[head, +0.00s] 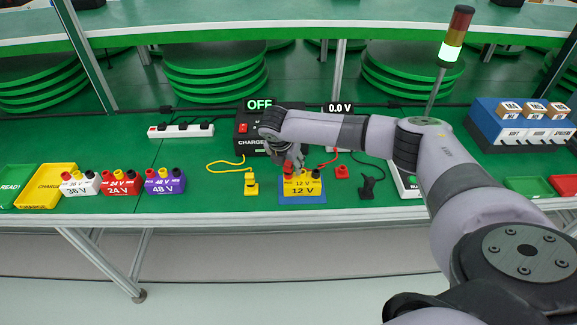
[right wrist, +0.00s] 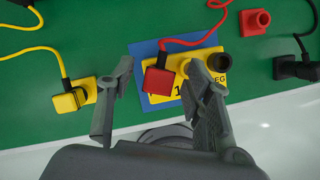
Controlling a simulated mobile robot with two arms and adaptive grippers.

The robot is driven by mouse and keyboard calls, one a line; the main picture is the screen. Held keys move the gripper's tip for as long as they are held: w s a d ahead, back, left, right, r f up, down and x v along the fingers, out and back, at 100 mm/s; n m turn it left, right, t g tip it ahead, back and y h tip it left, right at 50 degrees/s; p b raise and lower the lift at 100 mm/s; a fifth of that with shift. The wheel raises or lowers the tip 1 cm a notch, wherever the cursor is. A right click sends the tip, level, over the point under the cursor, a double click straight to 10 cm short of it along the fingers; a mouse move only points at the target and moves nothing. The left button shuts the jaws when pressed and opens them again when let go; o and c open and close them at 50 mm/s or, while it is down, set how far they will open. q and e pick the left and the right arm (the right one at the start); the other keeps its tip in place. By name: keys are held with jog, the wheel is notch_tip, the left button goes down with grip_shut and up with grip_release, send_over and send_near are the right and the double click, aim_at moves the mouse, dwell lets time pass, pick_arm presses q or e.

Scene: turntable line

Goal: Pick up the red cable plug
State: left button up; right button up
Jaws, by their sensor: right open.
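The red cable plug (right wrist: 158,81) sits at the left terminal of the yellow 12 V battery (right wrist: 172,98), with its red cable running up and right. In the head view the plug (head: 289,166) is partly covered by my right gripper. In the head view this gripper (head: 290,156) is above the battery (head: 303,191). I cannot tell whether either finger touches the plug. My left gripper is not in view.
A yellow plug (head: 251,185) lies left of the battery. A red holder (head: 342,172) and a black plug (head: 371,187) are to its right. The charger (head: 244,140) reads OFF and 0.0 V. Several other batteries, such as the purple one (head: 165,185), stand left.

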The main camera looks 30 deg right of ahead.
jog(key=shift+w+f, duration=0.1)
jog(key=shift+f, duration=0.15)
jog(key=shift+c, duration=0.4)
jog(key=shift+r, duration=0.1)
jog(key=c, duration=1)
notch_tip(320, 180, up, 19)
jog(key=shift+d+r+b, duration=0.1)
jog(key=shift+r+b, duration=0.05)
jog(key=shift+b, duration=0.75)
grip_shut()
jog(key=shift+w+r, duration=0.15)
jog(key=shift+r, duration=0.15)
jog(key=shift+r, duration=0.1)
